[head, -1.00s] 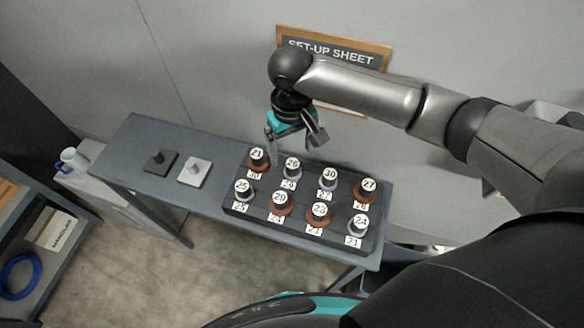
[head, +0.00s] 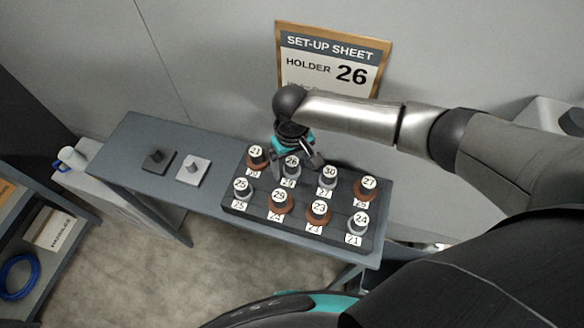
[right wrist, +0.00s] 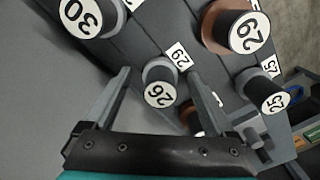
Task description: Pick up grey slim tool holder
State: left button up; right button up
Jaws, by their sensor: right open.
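The grey slim tool holder with a "26" cap (head: 291,167) stands upright in the back row of the dark rack (head: 231,207). In the right wrist view the "26" holder (right wrist: 158,88) sits between the two fingers, with visible space on each side. My right gripper (head: 297,168) is open and lowered over that holder from behind. In the right wrist view its fingertips (right wrist: 157,76) reach past the cap on either side. Other grey holders carry "30" (head: 328,179), "25" (head: 241,189) and "24" (head: 358,223). My left gripper is not in view.
Brown-based holders such as "21" (head: 257,157), "29" (head: 280,202) and "27" (head: 367,187) stand close by. A wall sheet (head: 333,62) reads "HOLDER 26". A dark block (head: 158,161) and a light block (head: 193,170) lie left on the bench (head: 130,135).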

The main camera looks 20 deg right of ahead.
grip_shut()
dwell(0.6)
